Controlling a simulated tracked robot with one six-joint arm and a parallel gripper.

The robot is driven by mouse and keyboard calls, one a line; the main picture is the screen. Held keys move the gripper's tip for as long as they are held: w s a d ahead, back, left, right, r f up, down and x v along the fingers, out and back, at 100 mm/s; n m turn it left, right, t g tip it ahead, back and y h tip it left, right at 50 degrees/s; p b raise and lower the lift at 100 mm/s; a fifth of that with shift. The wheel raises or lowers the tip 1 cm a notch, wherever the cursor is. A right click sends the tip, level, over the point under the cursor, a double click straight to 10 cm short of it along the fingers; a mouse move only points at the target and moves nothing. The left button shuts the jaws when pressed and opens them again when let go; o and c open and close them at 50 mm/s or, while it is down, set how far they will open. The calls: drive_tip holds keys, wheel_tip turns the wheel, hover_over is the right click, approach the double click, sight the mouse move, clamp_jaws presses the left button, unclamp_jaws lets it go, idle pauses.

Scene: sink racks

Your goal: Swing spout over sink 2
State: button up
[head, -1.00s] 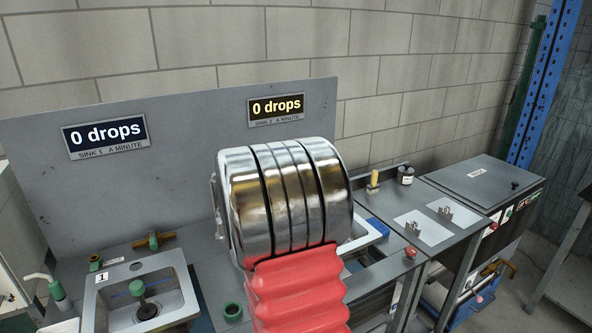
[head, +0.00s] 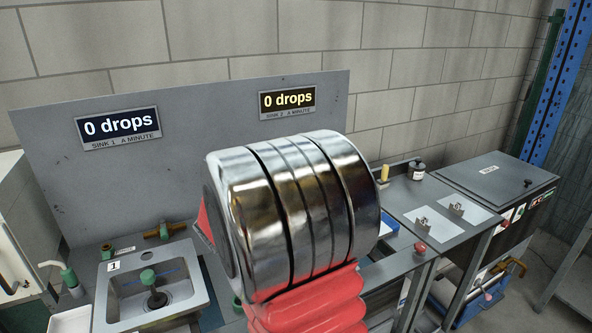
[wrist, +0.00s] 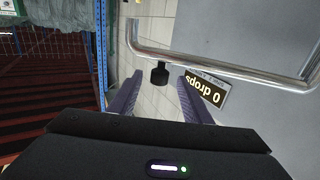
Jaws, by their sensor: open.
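In the wrist view, a bent chrome tube (wrist: 225,66), which looks like the spout, crosses the top in front of the grey panel. A black knob-like piece (wrist: 160,73) hangs from its left part. My gripper (wrist: 160,82) is open, with one dark finger on each side below the black piece; I cannot tell whether either finger touches it. My arm hides sink 2 and my gripper in the head view.
Sink 1 (head: 118,312), with a green-topped fitting (head: 150,277), is at the lower left. A grey back panel (head: 205,150) stands behind the sinks.

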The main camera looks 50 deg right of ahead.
drive_tip(key=shift+s+a, duration=0.2)
drive_tip(key=shift+a, duration=0.9)
drive_tip(key=shift+s+a, duration=0.15)
drive_tip(key=shift+a, duration=0.95)
drive_tip(key=shift+s, duration=0.15)
